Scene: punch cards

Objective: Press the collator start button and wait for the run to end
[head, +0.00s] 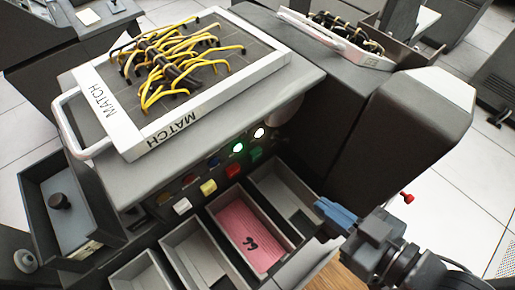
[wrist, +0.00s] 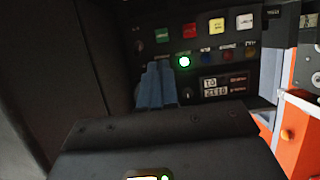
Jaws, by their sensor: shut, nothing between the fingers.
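The collator panel (head: 215,165) carries a row of square buttons: a green button (head: 256,154), a red button (head: 233,171), a yellow button (head: 208,187) and a white button (head: 182,205). The green button also shows in the wrist view (wrist: 162,35); button labels are too small to read. A green lamp (head: 238,148) glows on the panel, also in the wrist view (wrist: 183,61). A white lamp (head: 260,133) is lit beside it. My gripper (head: 322,218) has blue fingers, shut and empty, to the right of the buttons and apart from them.
Open card pockets sit below the panel; one holds pink cards (head: 250,232). A plugboard marked MATCH (head: 205,115) with yellow wires lies on top. A dark bin (head: 75,235) stands left. A grey machine housing (head: 410,110) rises behind my gripper.

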